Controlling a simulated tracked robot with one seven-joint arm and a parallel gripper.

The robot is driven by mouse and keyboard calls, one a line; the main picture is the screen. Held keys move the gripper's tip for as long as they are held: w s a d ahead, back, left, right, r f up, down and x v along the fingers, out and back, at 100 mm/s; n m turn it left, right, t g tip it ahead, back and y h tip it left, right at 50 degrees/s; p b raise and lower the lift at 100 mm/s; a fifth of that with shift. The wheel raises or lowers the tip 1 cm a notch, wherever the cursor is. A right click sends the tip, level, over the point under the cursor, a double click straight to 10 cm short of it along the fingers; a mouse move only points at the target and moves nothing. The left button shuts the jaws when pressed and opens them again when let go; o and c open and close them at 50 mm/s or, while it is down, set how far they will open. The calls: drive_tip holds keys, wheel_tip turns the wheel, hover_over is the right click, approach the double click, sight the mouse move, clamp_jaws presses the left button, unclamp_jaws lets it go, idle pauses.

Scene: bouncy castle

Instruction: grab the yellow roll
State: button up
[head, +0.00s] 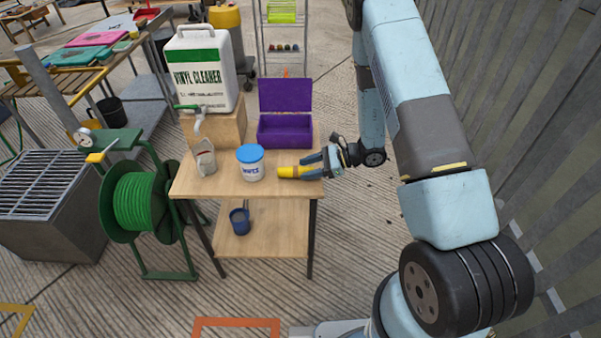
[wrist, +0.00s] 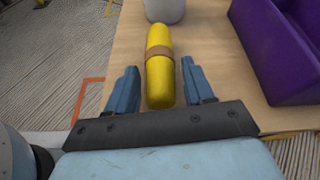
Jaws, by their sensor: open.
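The yellow roll (head: 292,172) lies on the wooden table near its right edge, just right of a white tub with a blue lid. In the wrist view the yellow roll (wrist: 160,65) has a brown band around its middle and points away from me. My gripper (head: 312,169) reaches in from the right, at the roll's near end. In the wrist view my gripper (wrist: 160,90) is open, with one blue finger on each side of the roll. Gaps show between the fingers and the roll.
The wipes tub (head: 250,165) stands beyond the roll's far end. An open purple box (head: 285,130) sits behind it on the table (head: 225,186). A jug (head: 205,160) and a large vinyl cleaner container (head: 205,75) are to the left. A slatted fence (head: 520,120) runs along the right.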

sight(300, 171)
drive_tip(key=shift+x, duration=1.55)
drive_tip(key=shift+d, duration=0.1)
drive_tip(key=shift+c, duration=0.3)
drive_tip(key=c, duration=0.7)
